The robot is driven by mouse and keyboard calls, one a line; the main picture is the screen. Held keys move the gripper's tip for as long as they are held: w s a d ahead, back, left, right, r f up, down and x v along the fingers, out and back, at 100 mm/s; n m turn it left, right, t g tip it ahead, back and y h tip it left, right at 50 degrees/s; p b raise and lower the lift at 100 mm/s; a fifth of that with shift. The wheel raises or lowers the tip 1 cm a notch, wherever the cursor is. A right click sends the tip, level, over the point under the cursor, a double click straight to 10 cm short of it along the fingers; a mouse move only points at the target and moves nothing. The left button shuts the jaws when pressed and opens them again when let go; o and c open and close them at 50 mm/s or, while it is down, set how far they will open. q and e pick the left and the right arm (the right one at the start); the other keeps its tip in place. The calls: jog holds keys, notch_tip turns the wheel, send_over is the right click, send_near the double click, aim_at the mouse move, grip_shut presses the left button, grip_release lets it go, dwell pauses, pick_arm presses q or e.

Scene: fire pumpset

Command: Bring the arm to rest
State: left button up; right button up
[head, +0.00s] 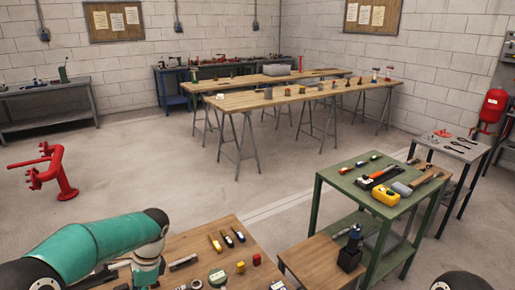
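My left arm (98,247), teal with black joints, comes in from the lower left. It bends down at its far joint over the left edge of a wooden table (212,233). Its gripper cannot be made out; the arm runs to the bottom edge of the picture. A dark rounded piece, likely part of my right arm (461,283), shows at the bottom right edge. My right gripper is out of view.
Small tools and parts lie on the near wooden table. A green cart (345,182) with a yellow device (385,196) stands right. A dark blue-topped device (351,248) stands on a lower wooden surface. Red pipework (52,173) stands left. Open floor lies beyond, before long trestle tables (240,102).

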pick_arm(q)
jog(key=s+d+f+n+h+b, duration=0.1)
jog(key=s+d+f+n+h, duration=0.2)
jog(key=d+f, duration=0.45)
jog(key=s+d+f+n+h, duration=0.1)
jog(key=s+d+f+h, duration=0.3)
jog(key=f, duration=0.7)
jog(key=s+d+f+n+t, duration=0.1)
jog(key=s+d+f+n, duration=0.2)
jog(key=s, duration=0.3)
jog(key=s+d+f+n+t+b, duration=0.1)
jog(key=s+d+f+n, duration=0.1)
jog(key=s+f+n, duration=0.2)
jog(key=s+n, duration=0.2)
jog(key=s, duration=0.1)
jog(key=shift+s+d+n+t+h, duration=0.2)
jog(key=shift+d+n+t+h, duration=0.1)
jog(key=shift+d+t, duration=0.1)
pick_arm(e)
jog(key=f, duration=0.2)
jog(key=shift+w+f, duration=0.25)
jog(key=shift+f, duration=0.05)
pick_arm(q)
jog(key=shift+f, duration=0.1)
